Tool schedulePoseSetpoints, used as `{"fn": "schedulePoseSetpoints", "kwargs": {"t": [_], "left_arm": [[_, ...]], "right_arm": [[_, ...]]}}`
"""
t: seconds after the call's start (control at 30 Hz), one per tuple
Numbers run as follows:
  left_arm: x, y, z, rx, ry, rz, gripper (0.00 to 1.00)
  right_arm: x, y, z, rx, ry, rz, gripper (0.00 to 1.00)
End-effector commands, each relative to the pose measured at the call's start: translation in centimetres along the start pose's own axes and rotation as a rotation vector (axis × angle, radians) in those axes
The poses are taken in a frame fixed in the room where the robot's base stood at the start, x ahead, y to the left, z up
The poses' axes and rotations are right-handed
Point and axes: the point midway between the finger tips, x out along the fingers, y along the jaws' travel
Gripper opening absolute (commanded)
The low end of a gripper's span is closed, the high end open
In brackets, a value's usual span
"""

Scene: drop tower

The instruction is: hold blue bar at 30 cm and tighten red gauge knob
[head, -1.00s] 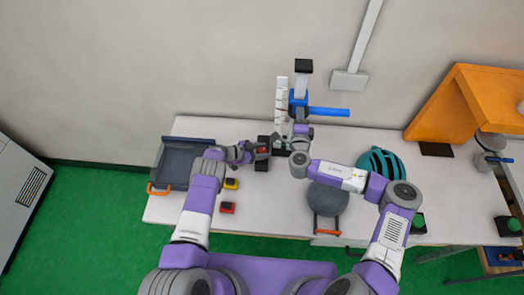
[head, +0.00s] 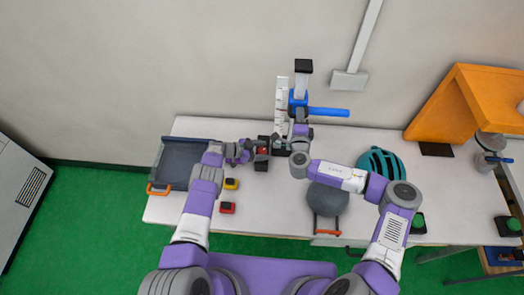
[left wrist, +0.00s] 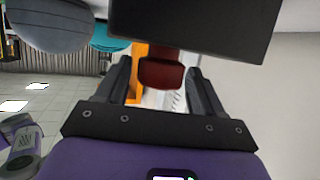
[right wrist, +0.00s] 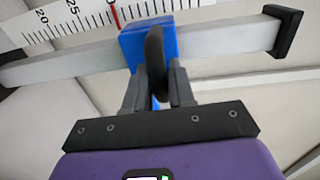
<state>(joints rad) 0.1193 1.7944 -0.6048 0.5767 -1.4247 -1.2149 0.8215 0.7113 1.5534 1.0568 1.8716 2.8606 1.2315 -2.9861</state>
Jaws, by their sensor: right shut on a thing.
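The blue bar (head: 328,112) sticks out to the right from a blue block (head: 297,101) on an upright post with a white scale (head: 281,105). In the right wrist view the blue block (right wrist: 150,38) sits beside the scale, just right of its red mark. The red gauge knob (head: 262,150) is at the post's foot. In the left wrist view the red knob (left wrist: 160,75) lies between the spread fingers of my left gripper (left wrist: 158,85), with a gap on the left side.
A black block (left wrist: 195,25) is close above the knob in the left wrist view. A grey tray (head: 183,166), a yellow block (head: 231,184) and a red block (head: 227,208) are at the table's left. A grey round pad (head: 328,199) and teal helmet (head: 380,162) are to the right.

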Motion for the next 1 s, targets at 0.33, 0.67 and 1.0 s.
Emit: {"fn": "schedulePoseSetpoints", "kwargs": {"t": [0.33,0.67,1.0], "left_arm": [[-0.1,0.1,0.2,-0.003,-0.002,0.002,0.73],[-3.4,0.0,0.1,-0.005,-0.002,-0.001,0.73],[-10.3,0.0,0.1,-0.003,-0.002,-0.001,0.73]], "right_arm": [[0.0,-0.2,0.0,0.000,-0.001,-0.006,0.00],[0.1,-0.3,0.0,-0.001,-0.001,-0.006,0.00],[0.1,-0.3,0.0,-0.001,0.000,-0.006,0.00]]}}
